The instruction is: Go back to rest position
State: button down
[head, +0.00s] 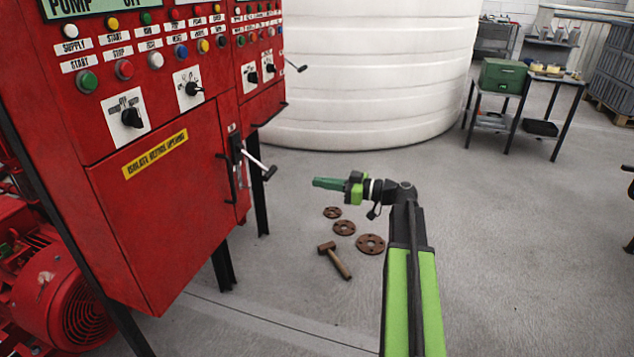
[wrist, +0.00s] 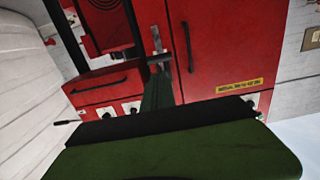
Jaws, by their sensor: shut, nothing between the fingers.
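My gripper (head: 328,183) is at the end of my green and black arm in the head view, with its green fingers shut and empty. It points left toward the red control cabinet (head: 165,190) and is apart from it. The cabinet carries a lever handle (head: 250,158) on its right side, to the left of my fingertips. In the wrist view the gripper (wrist: 157,90) shows as dark green fingers in front of the red cabinet (wrist: 215,60), which appears tilted over. The wrist body hides the lower part of that view.
A red motor (head: 65,290) stands at the lower left. A wooden mallet (head: 335,260) and rusty flanges (head: 371,244) lie on the floor below my gripper. A white tank (head: 375,75) stands behind. A table with a green box (head: 502,75) is at the back right. The right floor is largely clear.

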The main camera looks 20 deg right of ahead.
dwell(0.3)
jog(key=a+f+n+g+y, duration=0.1)
jog(key=a+f+n+g, duration=0.15)
jog(key=a, duration=0.95)
jog(key=a+f+n+g, duration=0.1)
jog(key=a+f+g, duration=0.15)
jog(key=a, duration=0.85)
jog(key=s+a+f+g+h, duration=0.3)
jog(key=s+a+f+g, duration=0.25)
jog(key=a+f, duration=0.35)
jog(key=s+f+m+g+h, duration=0.1)
jog(key=s+f+m+h, duration=0.35)
jog(key=s+f, duration=0.2)
jog(key=s+d+f+m+h, duration=0.1)
jog(key=s+d+m+h, duration=0.15)
jog(key=d+m, duration=0.2)
jog(key=s+d+f+m+h, duration=0.1)
jog(key=d+f+m+h, duration=0.1)
jog(key=d+m+h, duration=0.3)
notch_tip(320, 180, up, 33)
jog(key=n+y+p, duration=0.1)
jog(key=p, duration=3.1)
jog(key=shift+d+f+g, duration=0.15)
jog(key=shift+d+g, duration=0.2)
jog(key=shift+d, duration=0.05)
